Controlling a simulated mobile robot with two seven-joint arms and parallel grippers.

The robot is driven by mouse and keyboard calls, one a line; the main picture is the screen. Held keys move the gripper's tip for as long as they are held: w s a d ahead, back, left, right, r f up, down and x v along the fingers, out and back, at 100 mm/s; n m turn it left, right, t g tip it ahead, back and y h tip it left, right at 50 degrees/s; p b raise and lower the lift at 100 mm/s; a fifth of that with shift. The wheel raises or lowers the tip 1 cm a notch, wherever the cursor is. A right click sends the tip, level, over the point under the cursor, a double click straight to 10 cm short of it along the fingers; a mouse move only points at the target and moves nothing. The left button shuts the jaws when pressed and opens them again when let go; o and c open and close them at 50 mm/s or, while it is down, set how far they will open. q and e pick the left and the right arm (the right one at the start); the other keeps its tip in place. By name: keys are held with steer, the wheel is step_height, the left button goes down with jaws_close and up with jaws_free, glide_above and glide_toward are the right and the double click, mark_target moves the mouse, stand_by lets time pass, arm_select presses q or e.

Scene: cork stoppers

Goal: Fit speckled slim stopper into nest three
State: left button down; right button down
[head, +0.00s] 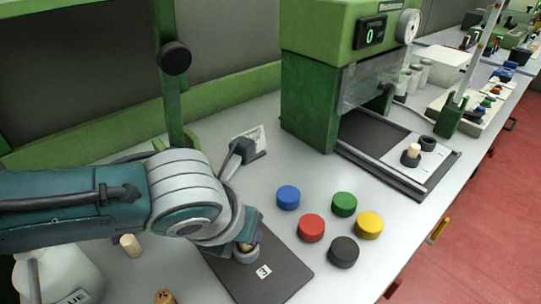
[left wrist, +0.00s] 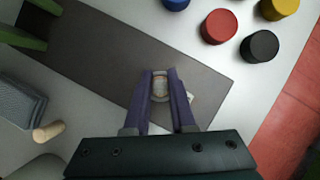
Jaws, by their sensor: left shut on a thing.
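My left gripper (head: 247,243) is shut on a small cork stopper (left wrist: 160,88), gripped between its purple fingers. In the head view the stopper is mostly hidden by the fingers, so its speckles are not clear. It is right at a grey ring-shaped nest (head: 245,257) on the dark board, beside a white label reading 3 (head: 264,271). I cannot tell whether the stopper is in the nest or just above it. My right gripper is not in view.
A pale cork (head: 130,245) and a brown spotted cork (head: 164,297) are on the table at left. Blue (head: 288,197), red (head: 311,228), green (head: 344,204), yellow (head: 369,225) and black (head: 343,251) discs sit right of the board. A green machine (head: 310,115) stands behind.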

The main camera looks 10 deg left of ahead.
mark_target(236, 249)
arm_select(q)
steer(key=f, duration=0.1)
steer(key=s+a+f, duration=0.1)
steer(key=f, duration=0.1)
steer(key=shift+s+a+g+y, duration=0.3)
steer(key=shift+s+a, duration=0.05)
steer(key=shift+s, duration=0.05)
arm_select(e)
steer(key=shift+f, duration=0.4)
arm_select(q)
steer(key=c, duration=1)
jaws_free()
steer(key=shift+o, duration=1.6)
steer(key=shift+d+r, duration=0.15)
steer(key=shift+r, duration=0.2)
steer(key=r+p, duration=0.1)
steer(key=d+r+p, duration=0.1)
steer(key=shift+r, duration=0.4)
steer(key=p+v, duration=0.2)
steer(key=v, duration=0.6)
steer(key=shift+w+r, duration=0.3)
steer(key=shift+r, duration=0.2)
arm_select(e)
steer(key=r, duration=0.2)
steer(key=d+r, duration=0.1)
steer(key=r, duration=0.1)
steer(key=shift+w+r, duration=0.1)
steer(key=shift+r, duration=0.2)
